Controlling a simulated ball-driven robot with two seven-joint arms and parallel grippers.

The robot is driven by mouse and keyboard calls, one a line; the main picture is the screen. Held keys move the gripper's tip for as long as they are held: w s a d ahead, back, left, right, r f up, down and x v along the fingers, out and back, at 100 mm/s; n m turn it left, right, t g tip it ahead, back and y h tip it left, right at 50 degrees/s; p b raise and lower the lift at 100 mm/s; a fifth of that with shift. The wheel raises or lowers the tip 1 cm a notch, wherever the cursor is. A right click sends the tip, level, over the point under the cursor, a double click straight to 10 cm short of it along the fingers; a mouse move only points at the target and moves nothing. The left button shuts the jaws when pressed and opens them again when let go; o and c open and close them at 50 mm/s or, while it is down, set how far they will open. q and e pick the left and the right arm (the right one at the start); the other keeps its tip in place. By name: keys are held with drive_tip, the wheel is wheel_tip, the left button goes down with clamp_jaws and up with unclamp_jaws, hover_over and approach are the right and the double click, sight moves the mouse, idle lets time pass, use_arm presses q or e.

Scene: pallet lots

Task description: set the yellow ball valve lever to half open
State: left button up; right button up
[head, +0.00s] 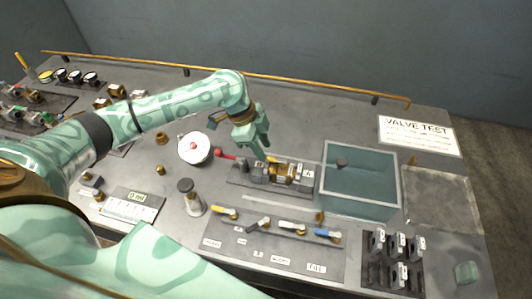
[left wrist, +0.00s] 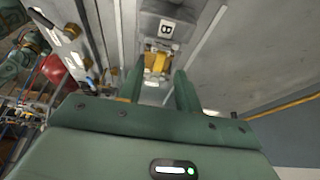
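A small yellow lever (head: 225,211) on a brass valve is at the left end of the valve row on the front panel. It lies roughly left to right. My left gripper (head: 265,152) is above the clamping fixture (head: 245,181), behind that row and apart from the yellow lever. In the left wrist view its two fingers (left wrist: 158,88) are apart, with a yellow and brass part (left wrist: 155,62) beyond and between them, beside a block marked B (left wrist: 166,27). I cannot tell whether they touch it. The fixture holds brass parts (head: 283,172).
Dark (head: 260,222), pale (head: 291,226) and blue (head: 326,233) levers share the panel. A glass-walled tank (head: 360,185) stands right of the fixture.

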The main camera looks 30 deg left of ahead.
use_arm(q)
drive_tip(key=shift+x, duration=1.2)
clamp_jaws()
drive_tip(key=shift+s+r+n+p, duration=0.15)
drive_tip(key=shift+r+n+p, duration=0.15)
drive_tip(key=shift+p, duration=0.4)
drive_tip(key=s+n+t+p, duration=0.1)
drive_tip(key=n+p, duration=0.1)
drive_tip(key=p, duration=0.3)
drive_tip(key=d+n+y+p, duration=0.1)
drive_tip(key=n+p, duration=0.1)
drive_tip(key=p, duration=0.3)
drive_tip(key=s+d+n+t+p, duration=0.1)
drive_tip(key=n+p, duration=0.1)
drive_tip(key=p, duration=0.2)
drive_tip(key=shift+s+n+t+p, duration=0.3)
drive_tip(key=shift+n+p, duration=0.1)
drive_tip(key=shift+s+d+f+n+y+p, duration=0.15)
drive_tip(key=shift+n+y+p, duration=0.25)
drive_tip(key=shift+n+p, duration=0.45)
drive_tip(key=shift+f, duration=0.1)
